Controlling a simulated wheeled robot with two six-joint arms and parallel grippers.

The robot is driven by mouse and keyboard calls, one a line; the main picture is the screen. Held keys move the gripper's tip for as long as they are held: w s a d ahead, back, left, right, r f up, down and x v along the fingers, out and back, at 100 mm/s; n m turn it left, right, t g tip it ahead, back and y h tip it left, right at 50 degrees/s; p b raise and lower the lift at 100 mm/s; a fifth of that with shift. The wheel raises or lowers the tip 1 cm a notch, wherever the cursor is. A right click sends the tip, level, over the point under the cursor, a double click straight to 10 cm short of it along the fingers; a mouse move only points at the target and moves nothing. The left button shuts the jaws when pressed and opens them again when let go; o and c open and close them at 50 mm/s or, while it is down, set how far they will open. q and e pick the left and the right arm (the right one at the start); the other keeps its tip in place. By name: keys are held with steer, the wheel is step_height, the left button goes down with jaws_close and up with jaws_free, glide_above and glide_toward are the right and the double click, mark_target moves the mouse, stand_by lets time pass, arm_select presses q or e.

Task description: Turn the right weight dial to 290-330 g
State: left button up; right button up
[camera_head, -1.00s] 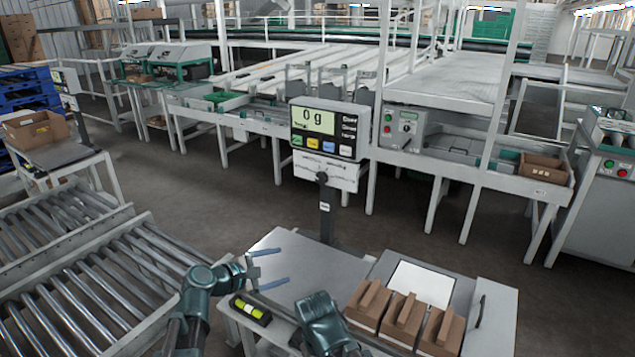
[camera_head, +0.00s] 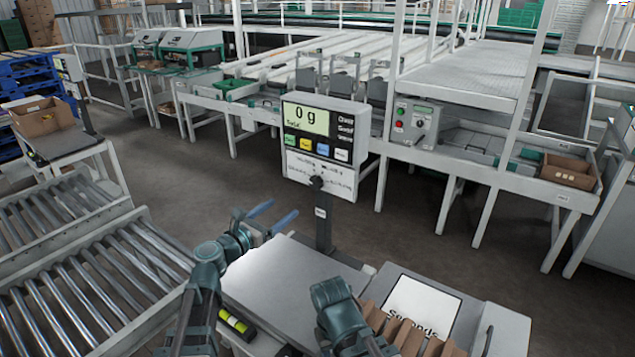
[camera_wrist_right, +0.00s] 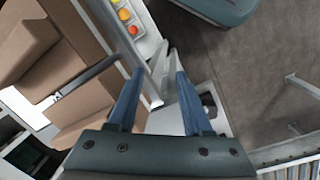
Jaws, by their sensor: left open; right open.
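A weighing scale stands ahead of me, its display (camera_head: 306,117) reading 0 g above several coloured buttons. A dark round dial (camera_head: 317,182) sits on the pale panel (camera_head: 335,180) below the display; the scale marks around it are too small to read. My left gripper (camera_head: 274,214) is open and empty, below and left of the dial, apart from it. My right gripper (camera_wrist_right: 160,75) is open in the right wrist view, with a pale grey part between and beyond its fingers. In the head view its fingers are hidden behind my right arm.
The bare scale plate (camera_head: 280,275) lies below the display post (camera_head: 323,225). Brown cardboard cartons (camera_head: 405,335) and a white sheet (camera_head: 422,305) are at the lower right. Roller conveyors (camera_head: 90,270) lie left.

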mark_target(314, 184)
arm_select(q)
steer(key=x, duration=1.4)
steer(key=shift+w+d, duration=0.15)
steer(key=shift+w, duration=0.15)
jaws_close()
